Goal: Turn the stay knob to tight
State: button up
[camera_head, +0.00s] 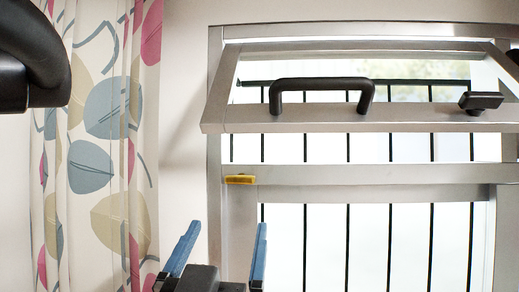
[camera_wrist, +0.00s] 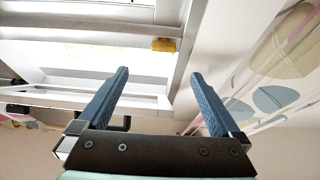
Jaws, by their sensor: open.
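A small yellow knob-like piece (camera_head: 240,179) sits on the left end of the grey window frame's crossbar. It also shows in the wrist view (camera_wrist: 164,45), beyond my fingertips. A dark knob or latch (camera_head: 481,101) is on the right of the tilted-open sash (camera_head: 420,123). I cannot tell for sure which of the two is the stay knob. My gripper (camera_head: 226,230) has blue fingers spread apart with nothing between them. In the head view it is below the yellow piece. In the wrist view (camera_wrist: 159,73) the fingers point towards the window and touch nothing that I can see.
A black handle (camera_head: 322,87) sticks out from the sash. Dark vertical bars (camera_head: 348,245) stand behind the window. A patterned curtain (camera_head: 100,150) hangs at the left, with a strip of plain wall (camera_head: 183,120) between it and the window frame.

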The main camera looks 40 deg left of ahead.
aim_at(239, 179)
jog(key=p+x, duration=0.2)
jog(key=x, duration=0.2)
jog(key=p+x, duration=0.1)
jog(key=x, duration=0.3)
jog(key=p+x, duration=0.2)
jog(key=x, duration=0.2)
jog(key=shift+s+a+r+p, duration=0.15)
jog(key=shift+a+r+p, duration=0.2)
jog(key=shift+a+r, duration=0.1)
jog(key=shift+w+a+r, duration=0.1)
jog(key=shift+w+a, duration=0.15)
jog(key=shift+w, duration=0.35)
jog(key=c, duration=1.4)
